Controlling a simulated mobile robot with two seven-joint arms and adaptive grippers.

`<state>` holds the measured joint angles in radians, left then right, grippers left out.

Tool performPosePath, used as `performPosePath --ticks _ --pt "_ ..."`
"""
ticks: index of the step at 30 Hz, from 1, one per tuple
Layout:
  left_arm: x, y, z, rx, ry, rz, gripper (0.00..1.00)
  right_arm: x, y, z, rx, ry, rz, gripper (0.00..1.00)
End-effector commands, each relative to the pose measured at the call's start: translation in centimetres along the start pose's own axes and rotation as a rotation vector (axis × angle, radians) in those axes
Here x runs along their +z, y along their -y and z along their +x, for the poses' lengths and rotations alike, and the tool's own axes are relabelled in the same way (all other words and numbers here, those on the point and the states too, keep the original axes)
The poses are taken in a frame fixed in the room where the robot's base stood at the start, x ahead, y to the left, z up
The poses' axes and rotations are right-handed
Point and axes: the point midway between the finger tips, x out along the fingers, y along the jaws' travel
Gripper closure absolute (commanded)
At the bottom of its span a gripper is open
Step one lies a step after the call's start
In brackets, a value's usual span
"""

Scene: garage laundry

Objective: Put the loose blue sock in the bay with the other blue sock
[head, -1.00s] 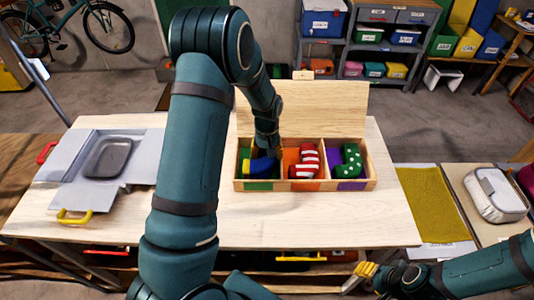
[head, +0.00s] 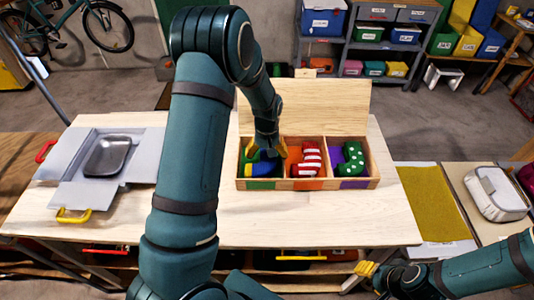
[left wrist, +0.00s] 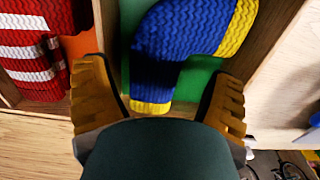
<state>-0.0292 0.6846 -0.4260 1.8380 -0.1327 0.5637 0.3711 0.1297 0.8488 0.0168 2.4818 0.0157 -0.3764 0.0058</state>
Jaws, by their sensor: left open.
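A wooden box (head: 308,186) with three bays stands on the table. Blue sock fabric with yellow ends (head: 265,169) lies in the left bay, which has a green floor. In the left wrist view the blue sock (left wrist: 185,45) lies bent on the green floor; I cannot tell if a second one is under it. My left gripper (head: 265,153) is open above this bay, its fingers (left wrist: 158,95) apart on both sides of the sock's yellow end. My right gripper (head: 366,270) is low at the table's front right; its finger gap is unclear.
The middle bay holds red-and-white striped sock fabric (head: 306,160), the right bay green with white dots (head: 349,161). The raised lid (head: 330,105) stands behind. A grey tray (head: 107,155) lies at left. The table front (head: 320,225) is clear.

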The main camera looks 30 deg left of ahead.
Motion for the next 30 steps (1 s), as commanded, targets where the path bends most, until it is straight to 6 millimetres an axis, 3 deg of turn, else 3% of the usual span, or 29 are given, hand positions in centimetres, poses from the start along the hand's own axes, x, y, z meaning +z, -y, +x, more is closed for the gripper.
performPosePath --ticks 2,12,18,30 --pt "0.0 0.0 -1.2 0.001 -0.001 0.000 0.16 -0.1 0.3 -1.0 -0.002 0.000 0.000 0.53" --pt "-0.1 -0.1 -8.3 0.002 -0.004 0.001 0.16 -0.2 0.5 -1.4 -0.003 0.000 0.000 0.53" --pt "0.0 -0.1 -11.4 0.001 -0.002 0.001 0.16 -0.2 0.6 -1.7 -0.004 0.000 0.000 0.53" --pt "0.0 0.0 -12.8 -0.001 0.000 0.000 0.16 -0.2 0.6 -1.8 -0.004 0.000 0.000 0.53"
